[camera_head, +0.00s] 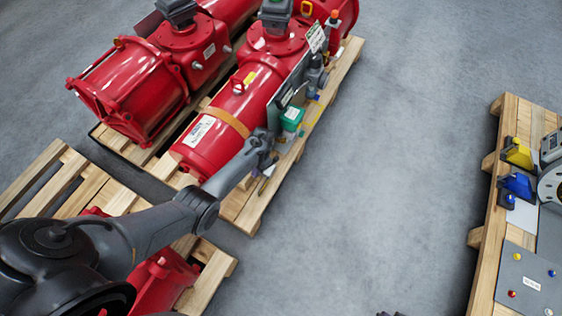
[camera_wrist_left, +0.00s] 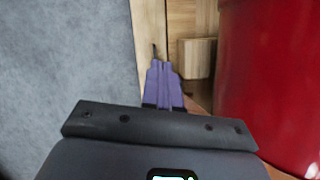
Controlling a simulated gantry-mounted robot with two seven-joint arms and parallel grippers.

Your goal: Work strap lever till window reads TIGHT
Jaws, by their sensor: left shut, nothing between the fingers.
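An orange-brown strap (camera_head: 231,121) runs around the red cylinder (camera_head: 240,95) of the middle actuator in the head view. I cannot make out its lever or a window reading TIGHT. My left gripper (camera_head: 265,166) is beside the near end of that cylinder, over the pallet edge. In the left wrist view its purple fingers (camera_wrist_left: 163,84) are shut together with nothing between them. A thin dark piece (camera_wrist_left: 155,51) shows just beyond the fingertips; I cannot tell what it is. The red cylinder (camera_wrist_left: 268,75) fills the right side there. My right gripper is not in view.
The actuator rests on a wooden pallet (camera_head: 245,211), with a green box (camera_head: 291,118) at its side. Another red actuator (camera_head: 125,90) stands left. Bare grey floor (camera_head: 400,130) lies to the right, up to a pallet with a panel (camera_head: 528,283) and yellow and blue items.

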